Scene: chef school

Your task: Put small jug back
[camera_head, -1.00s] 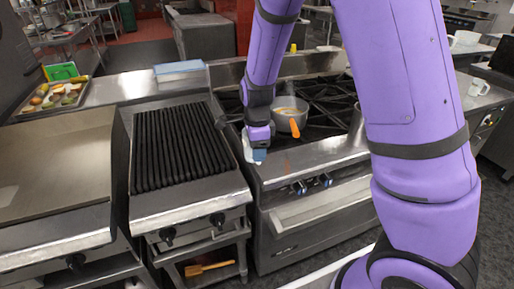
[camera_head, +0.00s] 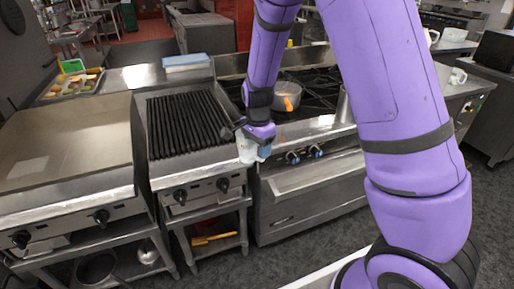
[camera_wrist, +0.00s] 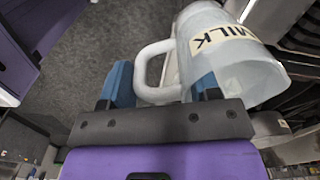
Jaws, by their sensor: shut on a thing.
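The jug looks tilted in that view. In the head view my gripper (camera_head: 257,146) hangs in front of the junction of the grill and the stove, with part of the pale jug (camera_head: 246,152) showing; the rest of the jug is hard to make out there.
A ridged grill (camera_head: 188,125) and a flat griddle (camera_head: 65,130) lie to the left. A pot (camera_head: 287,92) with an orange handle stands on the stove (camera_head: 325,95). A food tray (camera_head: 75,85) is at the far left, and white mugs (camera_head: 458,76) stand on the right counter.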

